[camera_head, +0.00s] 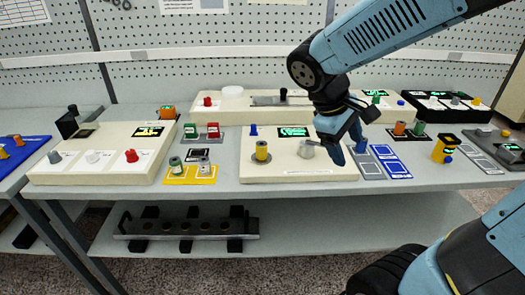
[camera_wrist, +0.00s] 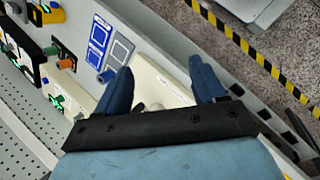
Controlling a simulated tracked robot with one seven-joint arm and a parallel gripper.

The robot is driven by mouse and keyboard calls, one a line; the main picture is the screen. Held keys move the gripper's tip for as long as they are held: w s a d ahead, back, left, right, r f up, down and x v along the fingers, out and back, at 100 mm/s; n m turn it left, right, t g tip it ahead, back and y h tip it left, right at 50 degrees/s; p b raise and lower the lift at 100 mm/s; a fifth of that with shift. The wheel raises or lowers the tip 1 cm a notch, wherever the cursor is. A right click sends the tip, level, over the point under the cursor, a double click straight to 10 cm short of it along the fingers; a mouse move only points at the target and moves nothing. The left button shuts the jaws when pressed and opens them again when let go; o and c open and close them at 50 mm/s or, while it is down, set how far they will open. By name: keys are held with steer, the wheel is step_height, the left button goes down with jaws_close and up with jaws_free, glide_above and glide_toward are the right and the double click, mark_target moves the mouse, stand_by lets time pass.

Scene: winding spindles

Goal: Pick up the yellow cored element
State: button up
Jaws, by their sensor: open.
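The yellow cored element (camera_head: 262,151) looks like a short upright yellow cylinder. It stands on a round grey base on the cream winding unit (camera_head: 310,170) in the middle of the bench. My gripper (camera_head: 349,150) is above the right end of that unit, to the right of the yellow element and apart from it. In the wrist view my gripper (camera_wrist: 163,72) has its two blue fingers spread with nothing held between them. Part of a cream unit (camera_wrist: 160,84) shows between the fingers. I cannot make out the yellow element in the wrist view.
A silver knob (camera_head: 306,149) and a green display (camera_head: 293,132) sit right of the yellow element. A small blue piece (camera_head: 253,130) stands behind it. Blue and grey pads (camera_head: 396,168) lie right.

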steer(key=w+a+f+n+h, duration=0.3)
steer(key=w+a+n+h, duration=0.1)
steer(key=w+n, duration=0.1)
steer(key=n+t+h, duration=0.2)
steer(key=n+t, duration=1.1)
steer(key=n, duration=0.2)
glide_toward(265, 142)
steer(key=v, duration=0.3)
steer(key=shift+s+d+f, duration=0.1)
steer(key=shift+s+f, duration=0.05)
steer(key=shift+n, duration=0.3)
steer(key=x, duration=0.7)
steer(key=shift+w+f, duration=0.1)
steer(key=shift+w, duration=0.25)
steer(key=shift+x, duration=3.05)
steer(key=shift+w, duration=0.1)
